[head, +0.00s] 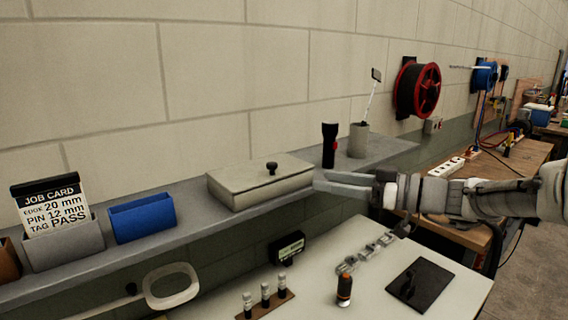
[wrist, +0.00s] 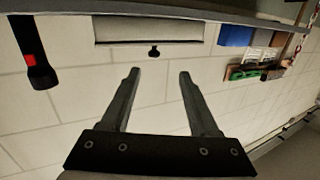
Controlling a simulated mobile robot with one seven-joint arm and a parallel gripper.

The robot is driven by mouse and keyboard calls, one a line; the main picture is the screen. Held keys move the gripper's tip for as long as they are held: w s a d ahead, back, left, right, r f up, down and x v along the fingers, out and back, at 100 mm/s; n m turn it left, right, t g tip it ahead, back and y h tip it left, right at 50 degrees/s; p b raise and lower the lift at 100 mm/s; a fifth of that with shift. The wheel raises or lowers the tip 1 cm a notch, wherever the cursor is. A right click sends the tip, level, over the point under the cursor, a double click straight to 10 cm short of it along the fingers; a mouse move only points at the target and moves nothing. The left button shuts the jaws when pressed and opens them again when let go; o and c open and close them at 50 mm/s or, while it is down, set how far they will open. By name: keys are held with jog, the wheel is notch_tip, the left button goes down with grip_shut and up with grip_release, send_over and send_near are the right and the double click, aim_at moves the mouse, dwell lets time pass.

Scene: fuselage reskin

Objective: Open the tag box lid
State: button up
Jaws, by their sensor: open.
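The tag box (head: 262,184) is a pale beige box on the grey wall shelf, with its flat lid on and shut. A small black knob (head: 271,168) stands up from the lid. My gripper (head: 324,180) is just right of the box in the head view, fingers pointing left towards it. In the wrist view, which is upside down, the fingers (wrist: 159,74) are apart with nothing between them. The knob (wrist: 154,51) shows just beyond the fingertips, roughly between them, on the box (wrist: 150,27). Knob and fingers look apart.
A black torch (head: 329,146) and a grey cup (head: 358,141) holding a thin tool stand behind my gripper on the shelf (head: 190,222). A blue bin (head: 142,218) and a job card (head: 52,207) are to the left. The white table (head: 330,292) below holds small parts.

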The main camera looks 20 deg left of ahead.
aim_at(260, 171)
jog(key=shift+y, duration=0.3)
jog(key=w+a+p, duration=0.1)
jog(key=a, duration=0.4)
jog(key=a+p, duration=0.1)
jog(key=a, duration=0.5)
jog(key=w+a+p, duration=0.1)
jog(key=a, duration=0.5)
jog(key=shift+w+a+r+p, duration=0.25)
jog(key=shift+w+r+p, duration=0.05)
grip_shut()
dwell(0.5)
